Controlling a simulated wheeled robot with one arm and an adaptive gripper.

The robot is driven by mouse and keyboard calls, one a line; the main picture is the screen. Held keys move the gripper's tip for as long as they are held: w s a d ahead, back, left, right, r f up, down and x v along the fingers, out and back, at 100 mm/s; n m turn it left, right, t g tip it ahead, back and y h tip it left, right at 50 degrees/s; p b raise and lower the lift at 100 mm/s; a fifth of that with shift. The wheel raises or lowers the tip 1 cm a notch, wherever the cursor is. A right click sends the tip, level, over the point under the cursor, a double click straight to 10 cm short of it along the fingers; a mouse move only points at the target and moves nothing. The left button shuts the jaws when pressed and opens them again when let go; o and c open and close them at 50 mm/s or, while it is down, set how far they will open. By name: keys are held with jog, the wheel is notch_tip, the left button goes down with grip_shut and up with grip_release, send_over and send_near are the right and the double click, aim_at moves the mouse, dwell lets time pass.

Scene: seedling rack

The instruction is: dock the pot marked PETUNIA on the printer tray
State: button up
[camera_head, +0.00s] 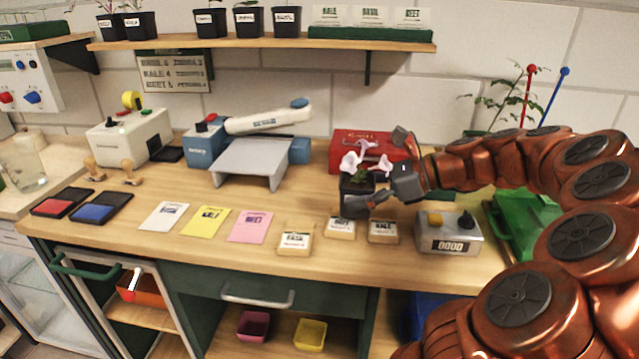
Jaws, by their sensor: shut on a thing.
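My gripper (384,191) is shut on a dark pot (352,184) with pale pink flowers (367,158). It holds the pot upright over the right half of the worktop, in front of a red box. Part of the pot is hidden behind the grey fingers, and I cannot read its marking. A white machine (128,137) with a yellow roll on top stands at the back left; it looks like the printer. A small black tray (167,155) sits at its right side, with nothing visible on it. The pot is well to the right of this tray.
A blue machine with a grey platform (250,160) and white lever stands between pot and printer. Stamps (129,171), ink pads (100,207) and paper cards (203,221) lie in front. A counter box (449,233) is at right. A shelf (262,42) with pots hangs above.

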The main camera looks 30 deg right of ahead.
jog(key=w+d, duration=0.1)
jog(key=w, duration=0.3)
jog(key=w+d+f, duration=0.1)
jog(key=w, duration=0.4)
jog(key=w+d, duration=0.1)
jog(key=w, duration=0.3)
jog(key=shift+w+f+p, duration=0.15)
jog(key=shift+w+p, duration=0.2)
jog(key=shift+w, duration=0.15)
jog(key=shift+a+f, duration=0.1)
jog(key=shift+f, duration=1.75)
jog(key=o, duration=1.4)
jog(key=shift+o, duration=0.2)
